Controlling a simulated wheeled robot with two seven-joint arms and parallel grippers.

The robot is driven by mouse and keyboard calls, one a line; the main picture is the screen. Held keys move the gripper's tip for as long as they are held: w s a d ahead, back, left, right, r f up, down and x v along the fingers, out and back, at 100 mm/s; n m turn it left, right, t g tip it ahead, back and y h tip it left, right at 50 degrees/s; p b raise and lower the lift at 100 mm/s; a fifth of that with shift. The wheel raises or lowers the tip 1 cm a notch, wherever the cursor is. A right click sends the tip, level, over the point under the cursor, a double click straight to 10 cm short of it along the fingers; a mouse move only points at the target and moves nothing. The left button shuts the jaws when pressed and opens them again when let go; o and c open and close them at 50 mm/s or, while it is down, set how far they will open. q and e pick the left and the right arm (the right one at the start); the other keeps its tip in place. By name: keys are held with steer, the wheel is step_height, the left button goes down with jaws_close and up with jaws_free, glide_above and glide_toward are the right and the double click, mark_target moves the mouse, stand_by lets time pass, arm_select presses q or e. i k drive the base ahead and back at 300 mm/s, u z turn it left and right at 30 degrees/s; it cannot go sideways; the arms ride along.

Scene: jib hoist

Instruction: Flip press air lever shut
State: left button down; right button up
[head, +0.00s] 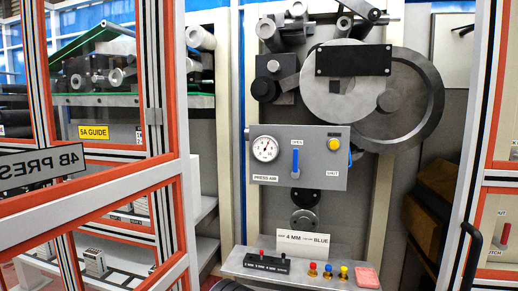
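The press air panel (318,150) is a grey box on the machine in the middle of the head view. It carries a round gauge (265,148), a PRESS AIR label (265,178) and a yellow button (334,144). The blue press air lever (295,160) stands upright, pointing up at the OPEN label (297,142). The SHUT label (333,173) is to the lever's right. Neither of my grippers is in view, and nothing touches the lever.
A red-edged framed door marked 4B PRESS (42,165) stands open at the left. Another framed door with a black handle (473,250) is at the right. Below the panel, a ledge (240,268) holds a sign (302,243), a black block, several coloured knobs and a pink block (366,277).

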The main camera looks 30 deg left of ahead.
mark_target(296, 173)
steer(key=u, duration=0.2)
steer(key=i, duration=1)
